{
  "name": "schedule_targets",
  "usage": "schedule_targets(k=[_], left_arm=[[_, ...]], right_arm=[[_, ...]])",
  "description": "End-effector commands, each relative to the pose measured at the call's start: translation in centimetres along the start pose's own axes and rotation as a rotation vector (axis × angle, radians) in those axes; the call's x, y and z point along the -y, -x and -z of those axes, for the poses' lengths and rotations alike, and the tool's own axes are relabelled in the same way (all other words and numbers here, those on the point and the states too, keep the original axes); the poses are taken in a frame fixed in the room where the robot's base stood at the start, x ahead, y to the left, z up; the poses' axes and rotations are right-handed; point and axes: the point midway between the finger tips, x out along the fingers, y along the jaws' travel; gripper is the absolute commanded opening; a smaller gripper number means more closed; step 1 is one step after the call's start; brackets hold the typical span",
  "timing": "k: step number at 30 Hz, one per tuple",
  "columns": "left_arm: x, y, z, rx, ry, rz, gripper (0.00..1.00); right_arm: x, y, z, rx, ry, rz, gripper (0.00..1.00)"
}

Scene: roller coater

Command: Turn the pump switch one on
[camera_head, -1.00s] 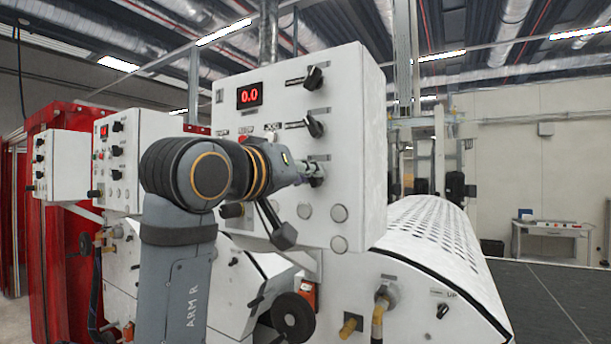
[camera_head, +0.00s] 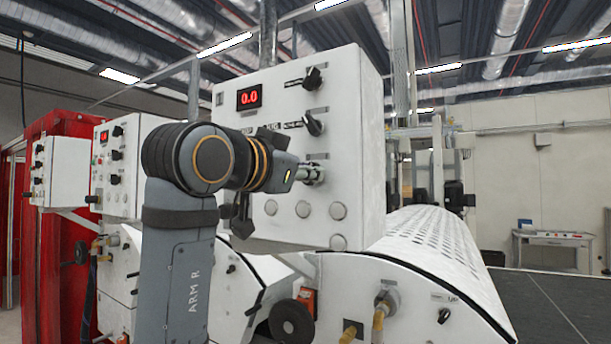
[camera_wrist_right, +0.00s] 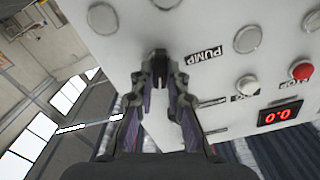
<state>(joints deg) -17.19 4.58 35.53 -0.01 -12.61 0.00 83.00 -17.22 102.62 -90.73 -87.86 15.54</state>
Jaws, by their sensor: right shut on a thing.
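The pump switch, a dark knob (camera_wrist_right: 159,55), sits beside the PUMP label (camera_wrist_right: 206,56) on the white control box (camera_head: 355,120). In the head view it is the lowest of three knobs in the right column, mostly hidden by my fingers. My right gripper (camera_head: 316,173) reaches it from the left, its fingers closed on the knob. In the right wrist view the gripper (camera_wrist_right: 160,68) has a fingertip on each side of the knob. The knob's exact angle is hard to tell. My left gripper is not in view.
Two black knobs, upper (camera_head: 313,78) and middle (camera_head: 314,124), sit above the gripped one. A red display (camera_head: 249,97) reads 0.0. Round grey buttons (camera_head: 303,209) lie just below the gripper. A perforated white cover (camera_head: 436,235) stands at lower right.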

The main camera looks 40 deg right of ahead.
Motion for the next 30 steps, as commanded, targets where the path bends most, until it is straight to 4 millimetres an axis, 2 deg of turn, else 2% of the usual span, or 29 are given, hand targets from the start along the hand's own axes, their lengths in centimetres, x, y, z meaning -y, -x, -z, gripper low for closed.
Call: schedule_targets(k=[11,27,28,30], left_arm=[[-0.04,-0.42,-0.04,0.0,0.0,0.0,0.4],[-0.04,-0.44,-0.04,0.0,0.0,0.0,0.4],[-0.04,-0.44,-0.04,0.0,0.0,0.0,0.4],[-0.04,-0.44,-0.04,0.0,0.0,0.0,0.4]], right_arm=[[-0.06,-0.01,0.03,-0.001,-0.145,0.001,0.0],[-0.06,-0.01,0.07,-0.002,-0.166,0.001,0.0],[-0.06,-0.01,0.07,-0.002,-0.167,0.001,0.18],[-0.06,-0.01,0.06,-0.001,-0.166,0.001,0.28]])
